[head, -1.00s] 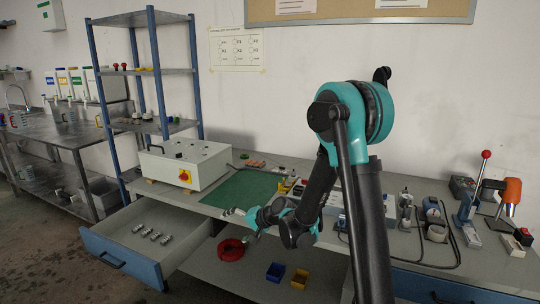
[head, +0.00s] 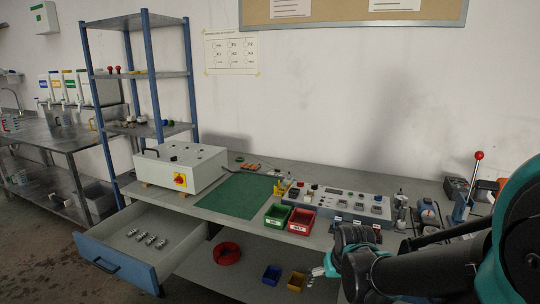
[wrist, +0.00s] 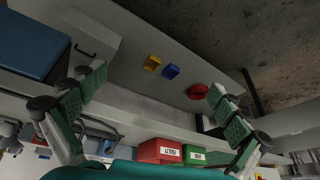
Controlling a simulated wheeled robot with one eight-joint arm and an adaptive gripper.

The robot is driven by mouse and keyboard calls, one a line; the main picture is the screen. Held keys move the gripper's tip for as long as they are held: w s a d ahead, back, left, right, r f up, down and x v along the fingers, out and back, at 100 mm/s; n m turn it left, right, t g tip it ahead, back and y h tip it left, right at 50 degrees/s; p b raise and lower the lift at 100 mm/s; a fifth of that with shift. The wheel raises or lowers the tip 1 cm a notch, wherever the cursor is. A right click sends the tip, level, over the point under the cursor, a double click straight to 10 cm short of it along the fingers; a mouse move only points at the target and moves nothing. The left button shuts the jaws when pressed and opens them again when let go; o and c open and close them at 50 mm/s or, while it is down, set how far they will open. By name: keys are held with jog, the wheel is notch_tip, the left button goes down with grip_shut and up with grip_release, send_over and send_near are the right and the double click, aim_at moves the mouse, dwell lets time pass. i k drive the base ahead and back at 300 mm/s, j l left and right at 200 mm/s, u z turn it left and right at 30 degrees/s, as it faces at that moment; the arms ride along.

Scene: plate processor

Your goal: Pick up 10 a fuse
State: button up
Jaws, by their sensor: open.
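Several small silvery cylinders (head: 148,239), which look like the fuses, lie in a loose row in the open drawer (head: 128,262) at the lower left of the head view. Any "10 a" marking is too small to read. My gripper (wrist: 158,82) has its two green-padded fingers spread wide in the wrist view, with nothing between them. In the head view my gripper (head: 322,272) is low at the bench front, well to the right of the drawer. No cylinders can be made out in the wrist view.
A green bin (head: 277,216) and a red bin (head: 301,221) stand at the bench's front edge beside a green mat (head: 236,195). A control panel (head: 345,203) is behind them. The lower shelf holds a red ring (head: 227,253), a blue bin (head: 271,275) and a yellow bin (head: 297,281).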

aim_at(154, 237)
jog(key=u, duration=0.6)
jog(key=i+u, duration=0.35)
jog(key=i+l+u, duration=0.1)
jog(key=i+u, duration=0.25)
jog(key=i+l+u, duration=0.2)
jog(key=u, duration=0.15)
jog(key=i+l, duration=0.25)
jog(key=i, duration=0.15)
